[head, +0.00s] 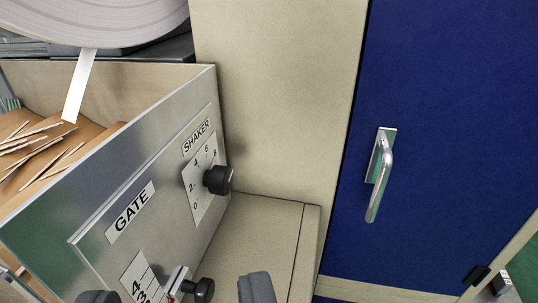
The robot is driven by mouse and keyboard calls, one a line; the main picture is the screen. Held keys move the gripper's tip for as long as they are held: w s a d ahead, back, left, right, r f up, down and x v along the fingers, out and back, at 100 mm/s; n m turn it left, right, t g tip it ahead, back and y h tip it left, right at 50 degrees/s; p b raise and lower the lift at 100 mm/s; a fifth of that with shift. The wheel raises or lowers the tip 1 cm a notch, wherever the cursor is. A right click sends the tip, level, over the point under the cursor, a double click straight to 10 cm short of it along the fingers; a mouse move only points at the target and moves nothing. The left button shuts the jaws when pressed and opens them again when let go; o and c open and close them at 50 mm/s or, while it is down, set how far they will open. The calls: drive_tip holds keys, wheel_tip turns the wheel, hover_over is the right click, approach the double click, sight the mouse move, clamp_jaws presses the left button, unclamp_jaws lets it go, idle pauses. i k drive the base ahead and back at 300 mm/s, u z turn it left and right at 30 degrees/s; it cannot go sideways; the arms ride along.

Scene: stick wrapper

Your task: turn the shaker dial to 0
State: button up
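The shaker dial is a black knob (218,180) on a white scale plate (197,185) with numbers from 0 up to 8, below the label SHAKER (196,137). It sits on the metal side panel, left of centre. Which number the knob points at cannot be told. My gripper (178,294) shows at the bottom edge as two dark grey fingertips spread apart. It is open, below and nearer than the dial, and apart from it. Only the tips are in view.
A GATE label (130,212) and a lever with a black knob (203,290) are low on the same panel. Wooden sticks (40,150) lie in the hopper. A blue door (450,120) with a metal handle (379,175) stands at right. A beige ledge (265,235) lies beneath the dial.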

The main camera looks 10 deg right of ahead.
sight(219, 179)
drive_tip(key=k, duration=0.4)
drive_tip(key=u, duration=1.45)
drive_tip(key=k, duration=0.8)
drive_tip(key=z, duration=1.6)
drive_tip(key=i, duration=1)
drive_tip(key=u, duration=0.05)
